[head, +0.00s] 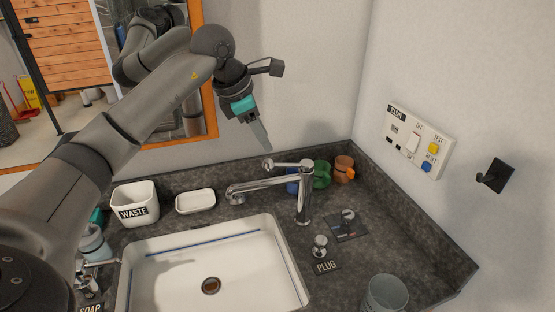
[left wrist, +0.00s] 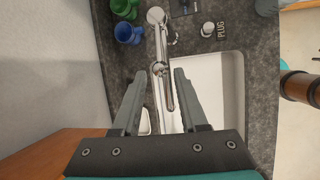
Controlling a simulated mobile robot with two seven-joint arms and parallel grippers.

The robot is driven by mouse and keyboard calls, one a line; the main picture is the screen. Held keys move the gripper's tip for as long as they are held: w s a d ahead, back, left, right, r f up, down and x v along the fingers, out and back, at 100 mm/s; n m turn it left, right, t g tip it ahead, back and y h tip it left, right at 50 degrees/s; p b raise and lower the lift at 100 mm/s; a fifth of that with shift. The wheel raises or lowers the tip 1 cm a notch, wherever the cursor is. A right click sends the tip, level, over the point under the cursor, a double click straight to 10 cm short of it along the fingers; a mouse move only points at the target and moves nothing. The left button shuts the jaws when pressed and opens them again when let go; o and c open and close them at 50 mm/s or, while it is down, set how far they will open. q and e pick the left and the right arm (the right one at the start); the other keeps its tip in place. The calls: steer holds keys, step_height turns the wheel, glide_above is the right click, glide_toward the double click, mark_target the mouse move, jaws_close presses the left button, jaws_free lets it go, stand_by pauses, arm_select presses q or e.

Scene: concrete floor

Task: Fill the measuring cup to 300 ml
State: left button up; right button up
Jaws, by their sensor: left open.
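A grey, translucent-looking cup (head: 386,294), possibly the measuring cup, stands on the counter at the bottom right of the head view, partly cut off. I cannot read a scale or a water level on it. The chrome faucet (head: 304,200) stands behind the white sink (head: 128,275), its spout over the basin; no water stream shows. My left gripper (head: 266,147) is open and empty, above and behind the faucet. In the left wrist view the faucet (left wrist: 159,68) appears between the open fingers, below them. My right gripper is not in view.
Blue, green (head: 321,174) and orange (head: 344,168) mugs stand behind the faucet. A plug knob (head: 320,246), a white WASTE bin (head: 135,204) and a soap dish (head: 195,201) surround the sink. The right wall has a switch panel (head: 417,141) and a black hook (head: 495,175).

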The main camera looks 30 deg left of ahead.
mark_target(278, 164)
arm_select(q)
steer(key=x, duration=0.9)
steer(key=shift+w+f+p, duration=0.1)
steer(key=shift+f+p, duration=0.1)
steer(key=shift+p, duration=0.1)
steer(key=shift+w+f, duration=0.2)
steer(key=shift+f, duration=0.1)
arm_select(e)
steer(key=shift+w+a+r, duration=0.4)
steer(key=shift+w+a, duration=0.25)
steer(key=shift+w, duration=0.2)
arm_select(q)
jaws_close()
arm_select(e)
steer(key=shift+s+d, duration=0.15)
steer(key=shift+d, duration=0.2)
